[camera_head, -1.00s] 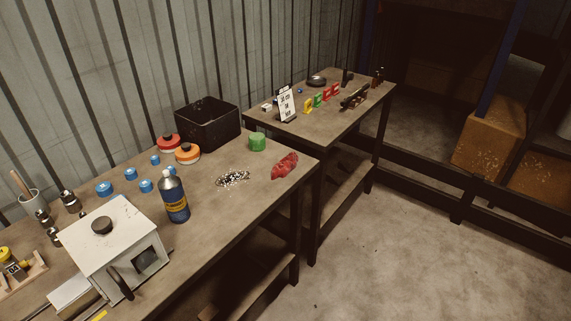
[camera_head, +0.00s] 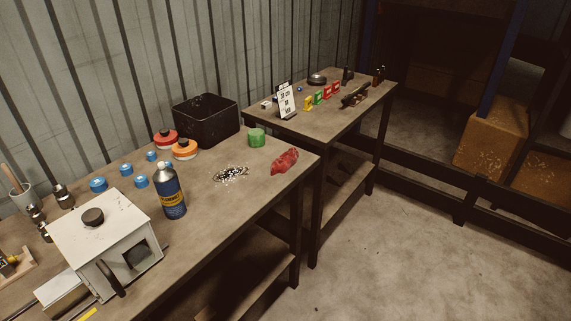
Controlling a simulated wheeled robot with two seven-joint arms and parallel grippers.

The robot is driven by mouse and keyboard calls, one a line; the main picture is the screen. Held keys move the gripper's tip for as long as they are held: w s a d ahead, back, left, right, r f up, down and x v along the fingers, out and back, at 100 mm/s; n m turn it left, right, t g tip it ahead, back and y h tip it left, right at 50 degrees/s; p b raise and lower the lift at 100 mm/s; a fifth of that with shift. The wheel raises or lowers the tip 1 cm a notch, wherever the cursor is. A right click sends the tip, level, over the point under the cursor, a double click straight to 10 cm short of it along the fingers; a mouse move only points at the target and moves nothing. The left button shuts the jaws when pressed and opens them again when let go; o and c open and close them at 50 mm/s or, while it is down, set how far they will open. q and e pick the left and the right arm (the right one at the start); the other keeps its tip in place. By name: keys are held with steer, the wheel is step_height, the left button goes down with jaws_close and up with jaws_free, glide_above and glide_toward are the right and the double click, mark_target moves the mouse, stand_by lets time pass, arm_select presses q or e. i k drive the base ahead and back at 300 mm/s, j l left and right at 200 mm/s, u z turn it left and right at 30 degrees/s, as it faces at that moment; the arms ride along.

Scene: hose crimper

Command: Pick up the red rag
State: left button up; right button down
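The red rag (camera_head: 285,161) lies crumpled on the near workbench (camera_head: 240,205), close to its right end and front edge. It is fully visible, with nothing on top of it. Neither of my grippers shows in the head view.
A pile of metal shavings (camera_head: 230,174) lies left of the rag, and a green cylinder (camera_head: 257,137) stands behind it. A blue bottle (camera_head: 170,191), a black bin (camera_head: 206,119) and a white crimper box (camera_head: 106,244) stand farther left. Open floor (camera_head: 400,250) lies to the right.

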mark_target(282, 164)
steer(key=i+l, duration=0.15)
steer(key=l, duration=0.2)
steer(key=i+l, duration=0.15)
steer(key=l, duration=0.15)
steer(key=i+l, duration=0.15)
steer(key=l, duration=0.2)
steer(key=i+l, duration=0.15)
steer(key=l, duration=0.2)
steer(key=i+l+u, duration=0.1)
steer(key=l, duration=0.2)
steer(key=i+l, duration=0.15)
steer(key=l, duration=0.2)
